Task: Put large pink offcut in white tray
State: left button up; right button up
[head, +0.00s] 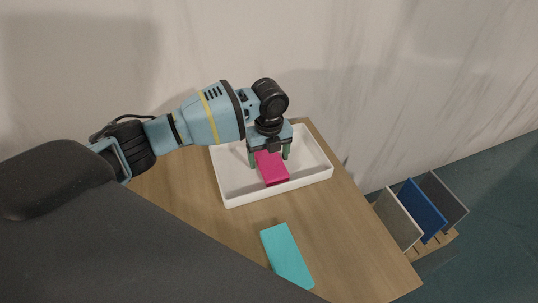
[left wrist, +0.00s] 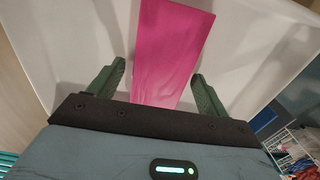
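The large pink offcut (head: 272,169) is a flat pink block inside the white tray (head: 229,195), near the tray's middle. It also shows in the left wrist view (left wrist: 172,50), where it reaches in between my fingers. My right gripper is not in view.
A turquoise block (head: 286,256) lies on the wooden table (head: 345,240) in front of the tray. A rack with grey and blue panels (head: 422,207) stands off the table to the right. The table's right side is clear.

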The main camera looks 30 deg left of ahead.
aim_at(269, 159)
pick_arm(q)
notch_tip(269, 159, up, 12)
jog(key=shift+r+p, duration=0.2)
jog(key=shift+p, duration=0.1)
dwell(0.4)
jog(key=shift+f, duration=0.1)
dwell(0.4)
